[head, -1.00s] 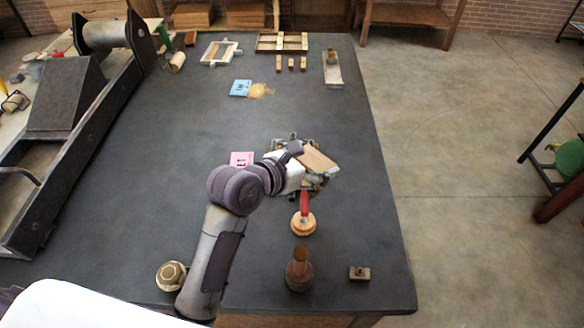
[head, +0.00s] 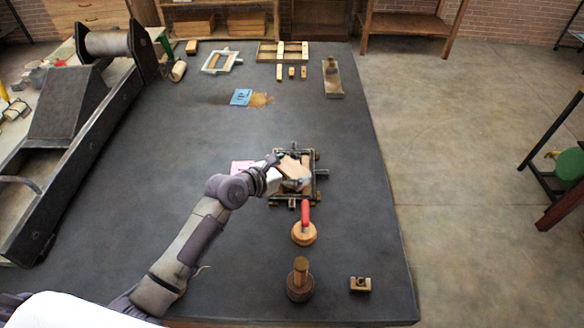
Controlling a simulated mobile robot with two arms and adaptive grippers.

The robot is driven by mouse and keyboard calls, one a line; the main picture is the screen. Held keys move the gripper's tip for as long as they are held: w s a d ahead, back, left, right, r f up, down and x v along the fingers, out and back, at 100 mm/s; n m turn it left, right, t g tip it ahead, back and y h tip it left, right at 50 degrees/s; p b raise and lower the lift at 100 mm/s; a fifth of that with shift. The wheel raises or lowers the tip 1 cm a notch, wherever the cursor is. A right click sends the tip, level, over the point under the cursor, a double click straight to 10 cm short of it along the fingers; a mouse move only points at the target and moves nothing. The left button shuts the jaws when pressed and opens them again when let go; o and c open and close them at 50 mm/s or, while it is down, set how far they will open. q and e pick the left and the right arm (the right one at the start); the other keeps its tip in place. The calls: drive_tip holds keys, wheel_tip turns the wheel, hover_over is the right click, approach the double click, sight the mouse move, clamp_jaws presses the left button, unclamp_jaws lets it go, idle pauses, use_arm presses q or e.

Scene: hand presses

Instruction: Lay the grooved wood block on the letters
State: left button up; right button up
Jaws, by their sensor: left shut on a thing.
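My left gripper (head: 284,165) reaches in from the left. It is shut on a tan wood block (head: 295,173), which it holds at a dark-cornered frame (head: 317,173) near the middle of the table. The block covers much of the frame's inside, so the letters there are hidden. I cannot tell whether the block rests on them or is just above. The groove is too small to make out. My right gripper is not in view.
A red-handled round wooden tool (head: 304,232) stands just in front of the frame. Nearer are a dark round pot with a wooden handle (head: 300,280) and a small block (head: 360,284). The table's right side is clear.

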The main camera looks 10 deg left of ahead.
use_arm(q)
drive_tip(key=o, duration=0.9)
drive_tip(key=shift+f, duration=0.1)
drive_tip(key=shift+s+r, duration=0.15)
drive_tip(key=shift+r, duration=0.05)
drive_tip(key=v, duration=1.1)
drive_tip(key=shift+s+a+b, duration=0.25)
drive_tip(key=shift+b, duration=0.05)
drive_tip(key=shift+r, duration=0.1)
